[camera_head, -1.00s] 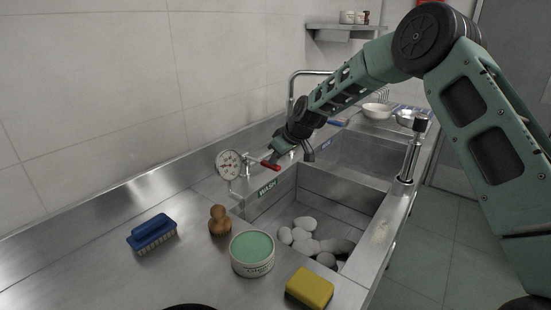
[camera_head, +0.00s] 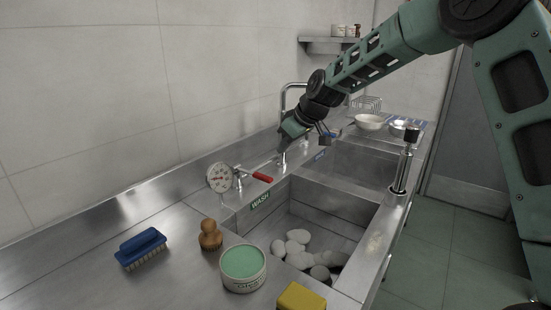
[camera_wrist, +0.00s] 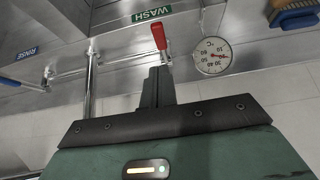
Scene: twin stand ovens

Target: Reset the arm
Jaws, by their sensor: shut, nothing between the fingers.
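My gripper (camera_wrist: 158,85) is shut and empty in the wrist view, its closed fingers pointing toward a red lever handle (camera_wrist: 159,36). In the head view my arm reaches in from the upper right, and its end is near the faucet (camera_head: 284,118) behind the sink; the fingertips are hard to make out there. The red handle (camera_head: 262,177) shows below and left of my arm's end, apart from it, beside a round dial thermometer (camera_head: 220,178). The thermometer also shows in the wrist view (camera_wrist: 212,57).
The WASH basin (camera_head: 330,235) holds several pale rounded objects (camera_head: 298,236). A blue brush (camera_head: 141,246), wooden brush (camera_head: 210,236), green-topped tin (camera_head: 243,268) and yellow sponge (camera_head: 301,297) stand on the near counter. An upright metal post (camera_head: 403,165) rises at the right rim. Bowls (camera_head: 369,122) sit at the back.

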